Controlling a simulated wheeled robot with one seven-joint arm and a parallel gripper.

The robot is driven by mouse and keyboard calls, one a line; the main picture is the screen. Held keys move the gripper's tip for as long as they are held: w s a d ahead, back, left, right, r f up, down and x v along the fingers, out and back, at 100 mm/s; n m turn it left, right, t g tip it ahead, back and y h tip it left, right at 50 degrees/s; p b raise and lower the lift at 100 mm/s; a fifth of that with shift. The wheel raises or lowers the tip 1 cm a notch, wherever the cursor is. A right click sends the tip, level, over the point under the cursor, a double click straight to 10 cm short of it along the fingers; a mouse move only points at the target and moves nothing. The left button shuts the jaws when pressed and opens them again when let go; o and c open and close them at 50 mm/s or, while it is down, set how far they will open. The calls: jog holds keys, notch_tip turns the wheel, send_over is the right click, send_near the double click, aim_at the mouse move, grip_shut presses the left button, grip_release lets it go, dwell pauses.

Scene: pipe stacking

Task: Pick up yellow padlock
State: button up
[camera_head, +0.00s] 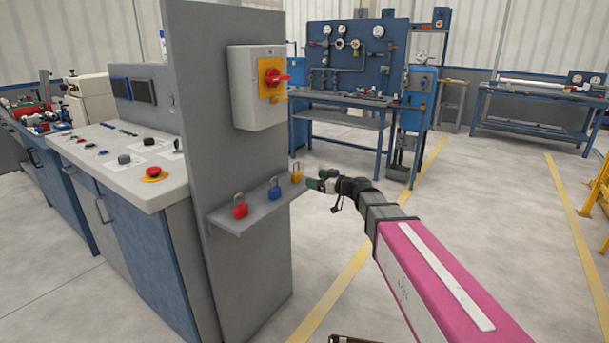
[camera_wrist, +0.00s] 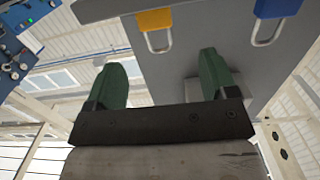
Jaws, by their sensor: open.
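The yellow padlock (camera_head: 297,176) stands at the right end of a small grey shelf (camera_head: 232,223) on the grey panel in the head view. In the wrist view the yellow padlock (camera_wrist: 154,20) appears upside down at the top, its shackle pointing down in the picture. My gripper (camera_head: 314,183) is just right of the yellow padlock in the head view. In the wrist view its two green fingers (camera_wrist: 164,74) are apart with nothing between them. The yellow padlock lies beyond the fingertips, roughly between them in the picture, and looks untouched.
A blue padlock (camera_head: 274,190) stands beside the yellow one, and a red padlock (camera_head: 240,207) is farther left on the shelf. A switch box (camera_head: 258,85) with a red knob is above. A control desk (camera_head: 125,150) stands left; floor to the right is open.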

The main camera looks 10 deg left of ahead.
aim_at(299, 174)
jog(key=x, duration=0.5)
jog(key=shift+w+a+f, duration=0.1)
jog(key=shift+w+a, duration=0.05)
jog(key=shift+a, duration=0.05)
jog(key=x, duration=0.4)
jog(key=shift+w+f, duration=0.15)
jog(key=shift+w, duration=0.15)
jog(key=shift+a, duration=0.35)
jog(key=c, duration=1)
